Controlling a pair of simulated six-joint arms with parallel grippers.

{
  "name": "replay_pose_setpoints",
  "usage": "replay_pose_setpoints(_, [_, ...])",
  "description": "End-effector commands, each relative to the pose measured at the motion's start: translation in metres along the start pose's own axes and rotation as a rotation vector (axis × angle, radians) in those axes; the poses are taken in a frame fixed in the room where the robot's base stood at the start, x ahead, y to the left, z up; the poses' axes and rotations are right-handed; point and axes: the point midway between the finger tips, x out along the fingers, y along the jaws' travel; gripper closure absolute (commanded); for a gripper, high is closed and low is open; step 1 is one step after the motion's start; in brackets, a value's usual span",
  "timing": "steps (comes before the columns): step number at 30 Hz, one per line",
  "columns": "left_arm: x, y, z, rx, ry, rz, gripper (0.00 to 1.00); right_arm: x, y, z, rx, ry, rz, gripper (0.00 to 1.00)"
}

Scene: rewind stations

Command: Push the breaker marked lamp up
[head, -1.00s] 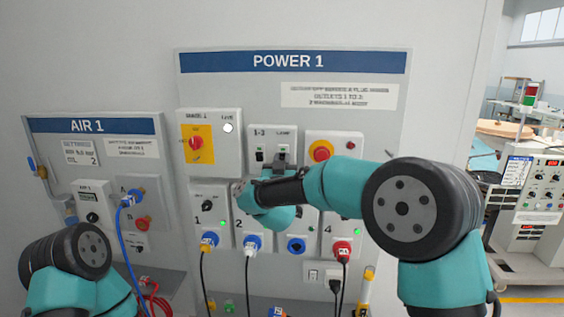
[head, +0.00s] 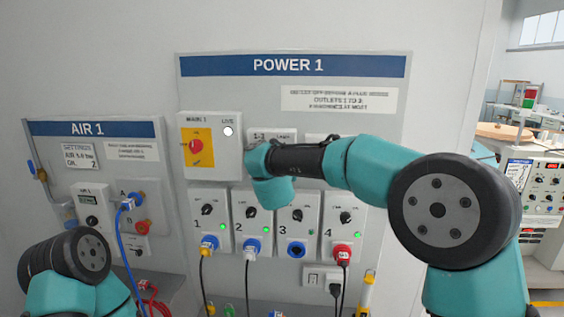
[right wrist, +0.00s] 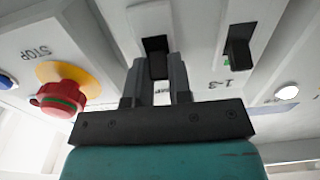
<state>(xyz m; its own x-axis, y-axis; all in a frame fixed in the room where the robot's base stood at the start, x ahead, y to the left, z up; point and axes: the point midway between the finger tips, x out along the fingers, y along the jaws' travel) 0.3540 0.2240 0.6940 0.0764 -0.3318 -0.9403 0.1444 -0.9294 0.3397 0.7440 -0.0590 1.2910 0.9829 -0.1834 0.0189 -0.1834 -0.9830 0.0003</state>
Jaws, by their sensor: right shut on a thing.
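The breaker box (head: 272,133) shows only its top edge in the head view; my right arm covers the rest. In the right wrist view, the picture is turned over and two black levers show in their slots. My right gripper (right wrist: 157,75) is shut on the lamp breaker (right wrist: 157,62), with a finger on each side of the lever. The 1-3 breaker (right wrist: 238,52) stands free beside it. The label by the held lever is mostly hidden. In the head view my right gripper is hidden behind its wrist. Only links of my left arm show, not its gripper.
A red stop button (right wrist: 62,92) on a yellow base is close beside the gripper in the wrist view. The main switch box (head: 209,146) is just left of my right wrist. Outlets with knobs and plugs (head: 252,246) are below. The AIR 1 panel (head: 95,126) is at left.

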Motion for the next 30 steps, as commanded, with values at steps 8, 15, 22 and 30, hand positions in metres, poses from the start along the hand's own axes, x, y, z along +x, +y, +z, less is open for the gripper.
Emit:
replay_pose_setpoints(8, [0.000, 0.000, 0.000, 0.000, 0.000, 0.000, 0.31, 0.000, 0.001, 0.000, 0.000, 0.001, 0.001, 0.77])
replay_pose_setpoints(15, [0.000, 0.000, 0.000, 0.000, 0.000, 0.000, 0.31, 0.000, 0.000, 0.000, 0.000, 0.001, 0.001, 0.55])
replay_pose_setpoints(22, [0.000, 0.000, 0.000, 0.000, 0.000, 0.000, 0.31, 0.000, 0.000, 0.000, 0.000, 0.001, 0.000, 0.55])
replay_pose_setpoints(30, [0.000, 0.000, 0.000, 0.000, 0.000, 0.000, 0.31, -0.019, 0.000, 0.000, 0.000, 0.001, -0.001, 0.55])
